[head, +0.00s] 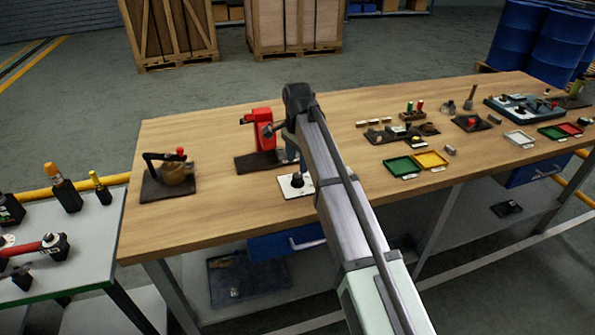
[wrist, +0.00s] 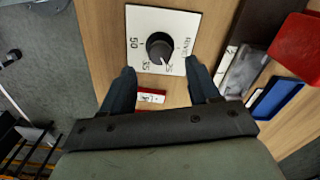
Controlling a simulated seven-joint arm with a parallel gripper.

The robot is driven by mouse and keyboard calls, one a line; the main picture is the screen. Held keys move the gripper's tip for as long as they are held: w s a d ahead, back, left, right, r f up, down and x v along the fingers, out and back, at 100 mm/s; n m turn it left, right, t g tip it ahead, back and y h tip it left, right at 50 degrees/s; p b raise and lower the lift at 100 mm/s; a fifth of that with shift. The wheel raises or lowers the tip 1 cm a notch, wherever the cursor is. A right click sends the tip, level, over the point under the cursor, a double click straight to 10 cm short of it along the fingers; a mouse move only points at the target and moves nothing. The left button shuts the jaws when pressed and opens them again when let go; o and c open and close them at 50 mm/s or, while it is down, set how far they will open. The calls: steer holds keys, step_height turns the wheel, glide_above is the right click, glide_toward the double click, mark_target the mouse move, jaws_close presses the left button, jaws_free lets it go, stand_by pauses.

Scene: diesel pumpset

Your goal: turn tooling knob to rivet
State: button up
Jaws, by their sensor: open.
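The tooling knob (wrist: 159,47) is a round black knob on a white square plate (wrist: 135,16) in the wrist view. The plate carries the marks 50, 35, what looks like 25, and RIVET along its right side. The knob's pale pointer seems to face the lower right, near the 25 and away from RIVET. My gripper (wrist: 163,77) is open and empty, its dark fingers just below the plate in the picture, one to each side of the knob. In the head view the plate (head: 285,187) lies on the bench, with my arm partly hiding the gripper.
A red press (head: 262,124) stands on a dark base behind the plate. A brown device with a black lever (head: 174,176) stands to the left. Green (head: 402,166) and yellow trays and small parts lie to the right. Bare bench top lies between the plate and the left device.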

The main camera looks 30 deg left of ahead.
mark_target(297, 175)
steer(key=shift+f, duration=2.35)
steer(key=c, duration=1)
